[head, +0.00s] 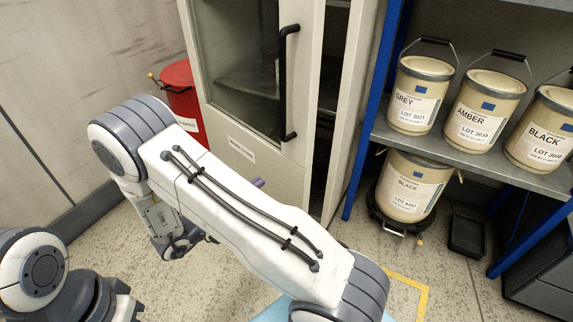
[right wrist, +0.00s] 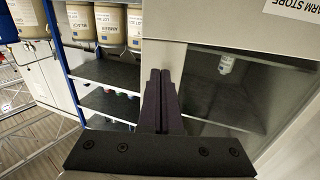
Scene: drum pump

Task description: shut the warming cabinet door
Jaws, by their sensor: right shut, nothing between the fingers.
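The warming cabinet (head: 348,95) stands at the upper middle of the head view. Its pale door (head: 296,90) has a glass pane and a black vertical handle (head: 289,85). The door is ajar, with a dark gap along its handle side. My right gripper (head: 258,183) is mostly hidden behind my right arm; only its purple tip shows, in front of the door's lower part. In the right wrist view its shut, empty fingers (right wrist: 161,75) point at the door's frame (right wrist: 180,60) beside the glass. Whether they touch is unclear. My left gripper is not in view.
A blue-posted shelf (head: 525,180) with several labelled buckets stands right of the cabinet. Another bucket (head: 410,188) sits below it, beside a black tray (head: 466,236). A red bin (head: 180,95) stands left of the cabinet. Floor in front is partly clear.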

